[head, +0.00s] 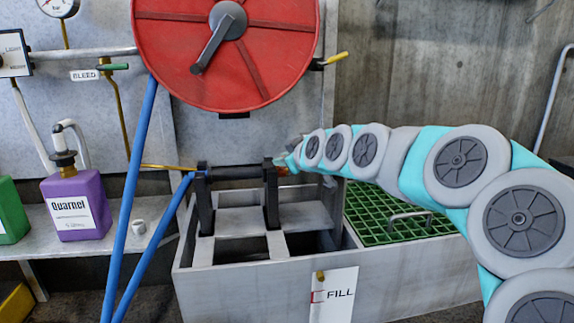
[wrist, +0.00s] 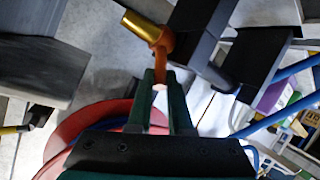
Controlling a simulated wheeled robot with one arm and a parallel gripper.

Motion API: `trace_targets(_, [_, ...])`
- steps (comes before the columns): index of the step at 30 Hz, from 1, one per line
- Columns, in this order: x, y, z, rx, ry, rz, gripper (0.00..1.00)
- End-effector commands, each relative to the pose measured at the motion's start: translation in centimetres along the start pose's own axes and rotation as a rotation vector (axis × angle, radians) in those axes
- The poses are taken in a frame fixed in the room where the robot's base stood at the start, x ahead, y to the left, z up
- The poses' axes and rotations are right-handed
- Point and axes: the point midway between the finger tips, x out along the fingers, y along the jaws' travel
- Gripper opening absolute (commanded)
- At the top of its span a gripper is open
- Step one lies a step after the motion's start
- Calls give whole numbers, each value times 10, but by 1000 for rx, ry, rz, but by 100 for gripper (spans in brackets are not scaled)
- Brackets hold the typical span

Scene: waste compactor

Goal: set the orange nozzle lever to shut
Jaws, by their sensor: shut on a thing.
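The dark nozzle (head: 235,173) lies across two upright black posts on the grey tank, with a blue hose running to its left end. Its brass end (wrist: 145,27) shows in the wrist view. The orange lever (wrist: 160,72) sticks out beside this brass end and reaches down between my fingers. In the head view only a small bit of orange (head: 283,170) shows, at the nozzle's right end. My gripper (head: 282,162) is at that end, and in the wrist view its green fingers (wrist: 161,92) are closed on the lever. The lever's tip is partly hidden by the fingers.
A red hose reel (head: 165,70) hangs above the nozzle. The tank (head: 230,295) has an open slot, a green grate (head: 375,217) with a handle, and a FILL tag (head: 340,293). A purple Quarnet jug (head: 75,205) stands on the left shelf.

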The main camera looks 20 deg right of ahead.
Motion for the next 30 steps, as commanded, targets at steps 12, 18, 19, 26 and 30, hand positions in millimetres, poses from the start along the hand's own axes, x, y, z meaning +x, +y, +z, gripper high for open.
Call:
trace_targets(12, [2, -1, 1, -1, -1, -2, 25])
trace_targets(18, [1, 0, 0, -1, 0, 0, 47])
trace_targets(19, [1, 0, 0, -1, 1, 0, 48])
trace_targets(26, [1, 0, 0, -1, 1, 1, 48])
trace_targets(30, [-8, 1, -1, -2, 2, 2, 48])
